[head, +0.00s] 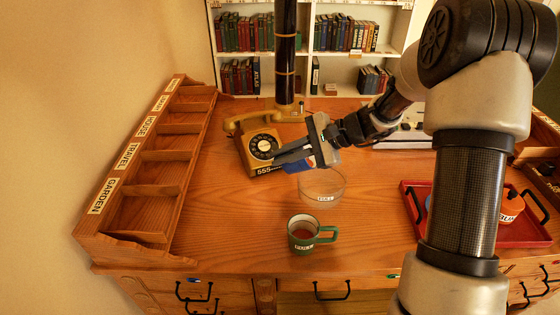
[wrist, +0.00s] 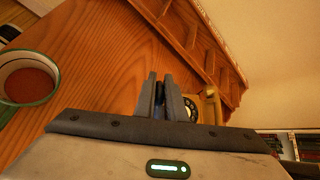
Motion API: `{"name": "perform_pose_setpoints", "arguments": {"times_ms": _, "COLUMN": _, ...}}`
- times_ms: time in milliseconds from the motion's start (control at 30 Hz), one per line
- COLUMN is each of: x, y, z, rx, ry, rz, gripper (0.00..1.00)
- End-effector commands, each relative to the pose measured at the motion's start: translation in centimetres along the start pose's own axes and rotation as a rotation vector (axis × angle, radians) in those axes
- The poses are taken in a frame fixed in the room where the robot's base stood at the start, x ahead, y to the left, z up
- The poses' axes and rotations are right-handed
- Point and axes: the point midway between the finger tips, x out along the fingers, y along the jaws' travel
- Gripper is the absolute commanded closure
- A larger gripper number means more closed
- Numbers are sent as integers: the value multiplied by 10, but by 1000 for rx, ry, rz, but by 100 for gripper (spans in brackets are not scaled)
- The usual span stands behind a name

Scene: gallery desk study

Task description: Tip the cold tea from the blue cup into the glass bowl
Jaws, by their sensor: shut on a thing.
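The blue cup (head: 298,167) is mostly hidden behind my gripper (head: 279,158) in the head view; a blue strip shows below the fingers. My gripper is shut on it, beside the telephone and just behind the glass bowl. In the wrist view the fingers (wrist: 161,92) are close together with a dark piece between them; the cup's body is not clear there. Its tilt and contents cannot be told. The clear glass bowl (head: 335,194), with a white label, stands on the desk and looks empty.
A green mug (head: 302,244) of brown liquid stands in front of the bowl; it also shows in the wrist view (wrist: 50,92). A yellow telephone (head: 247,165) is behind left, a labelled wooden rack (head: 125,190) left, a red tray (head: 480,234) right. The left-centre desk is clear.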

Motion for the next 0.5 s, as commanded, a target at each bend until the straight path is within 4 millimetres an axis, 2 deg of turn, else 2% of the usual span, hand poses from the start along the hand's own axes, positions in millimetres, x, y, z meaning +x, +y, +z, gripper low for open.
{"name": "perform_pose_setpoints", "arguments": {"times_ms": 167, "x": -2, "y": 4, "z": -5, "rx": 0, "ry": -50, "rz": -49, "gripper": 100}}
{"name": "perform_pose_setpoints", "arguments": {"times_ms": 500, "x": -8, "y": -2, "z": -1, "rx": 0, "ry": -76, "rz": -74, "gripper": 100}}
